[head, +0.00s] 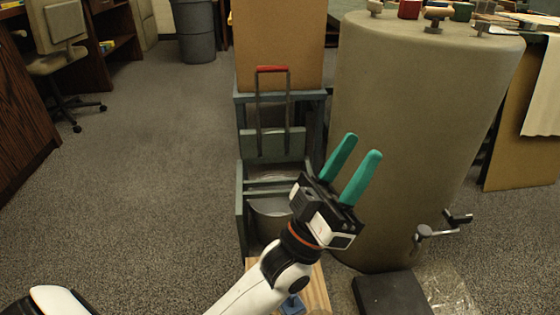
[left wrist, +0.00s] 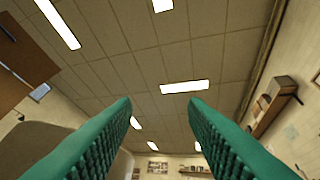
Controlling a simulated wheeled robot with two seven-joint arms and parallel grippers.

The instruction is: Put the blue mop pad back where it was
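My left gripper (head: 363,147) is raised in front of the large beige cylinder, with its two green fingers spread and nothing between them. In the left wrist view the fingers (left wrist: 160,103) are also apart, pointing up at the ceiling. A small blue thing (head: 292,304) sits on a light wooden surface (head: 317,291) at the bottom of the head view, partly hidden by my left arm. I cannot tell whether it is the blue mop pad, and no other clear mop pad shows. My right gripper is out of view.
The big beige cylinder (head: 420,110), with a crank handle (head: 440,228), fills the right side. A grey-green frame (head: 242,205) with a red-handled part (head: 272,69) stands left of it. A dark block (head: 392,294) lies at its foot. The carpet (head: 150,180) is clear at left.

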